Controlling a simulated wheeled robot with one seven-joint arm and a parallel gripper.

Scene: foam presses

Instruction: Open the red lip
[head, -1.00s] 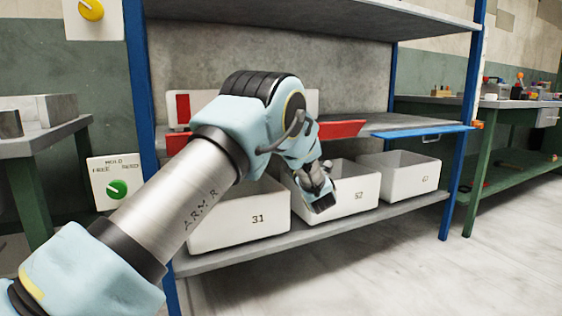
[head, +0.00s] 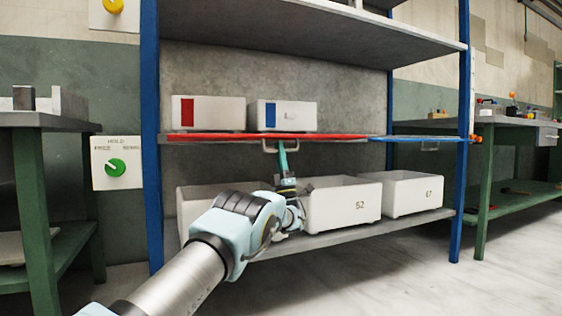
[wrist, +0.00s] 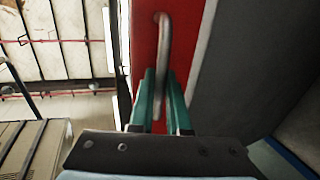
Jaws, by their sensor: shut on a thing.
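The red lip (head: 215,137) runs along the front edge of the middle shelf. In the head view it shows as a thin, nearly level red strip, almost edge-on. Its handle (head: 271,148) hangs just below it. My gripper (head: 282,152) points upward from below and is shut on the handle. In the wrist view the red face (wrist: 145,38) lies above my gripper (wrist: 160,88), and the metal bar of the handle (wrist: 163,30) passes between the teal fingers. The lip's far ends and the exact finger contact are hard to see.
A blue lip (head: 415,138) continues to the right. Boxes with a red mark (head: 222,114) and a blue mark (head: 297,116) stand on the middle shelf. White bins (head: 345,205) fill the lower shelf close to my arm. Blue posts (head: 151,150) flank the rack.

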